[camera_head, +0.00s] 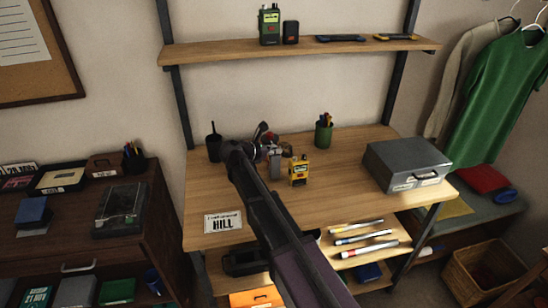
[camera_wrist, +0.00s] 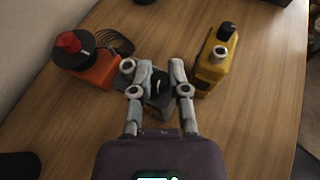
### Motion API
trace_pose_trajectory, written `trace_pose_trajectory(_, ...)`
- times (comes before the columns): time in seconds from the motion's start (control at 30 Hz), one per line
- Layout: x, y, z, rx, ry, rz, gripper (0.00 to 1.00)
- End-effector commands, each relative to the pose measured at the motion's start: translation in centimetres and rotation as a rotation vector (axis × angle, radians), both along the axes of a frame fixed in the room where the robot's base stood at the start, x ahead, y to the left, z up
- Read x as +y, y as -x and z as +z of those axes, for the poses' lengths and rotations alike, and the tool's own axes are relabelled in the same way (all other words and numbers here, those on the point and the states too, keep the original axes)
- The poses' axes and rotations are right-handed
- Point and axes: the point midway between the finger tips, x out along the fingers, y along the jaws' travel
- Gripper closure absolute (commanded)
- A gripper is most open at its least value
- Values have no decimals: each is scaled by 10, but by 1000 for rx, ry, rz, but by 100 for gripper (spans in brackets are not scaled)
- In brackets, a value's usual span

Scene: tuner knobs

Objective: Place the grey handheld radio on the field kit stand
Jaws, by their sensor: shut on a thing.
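The grey handheld radio (camera_wrist: 157,106), with a black knob on top, is between my gripper's fingers (camera_wrist: 157,80) in the wrist view. My gripper is shut on it. The radio also shows in the head view (camera_head: 275,159), low over or on the wooden desk; I cannot tell whether it touches the desk. A yellow radio (camera_head: 299,171) stands upright just to its right, also in the wrist view (camera_wrist: 215,62). An orange device (camera_wrist: 95,72) with a black disc and red knob sits to its left. I cannot clearly identify the field kit stand.
A white card (camera_head: 223,222) reading HILL lies front left. The wall shelf (camera_head: 345,48) holds a green radio (camera_head: 269,26). The desk's right-middle is fairly clear.

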Motion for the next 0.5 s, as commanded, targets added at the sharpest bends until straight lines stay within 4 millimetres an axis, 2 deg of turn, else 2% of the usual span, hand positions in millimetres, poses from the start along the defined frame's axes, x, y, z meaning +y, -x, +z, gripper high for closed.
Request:
trace_pose_trajectory(0.03,0,0,-7,-1,1,0,100)
trace_pose_trajectory(0.13,0,0,-11,-1,1,0,100)
trace_pose_trajectory(0.5,1,0,-11,-1,0,1,100)
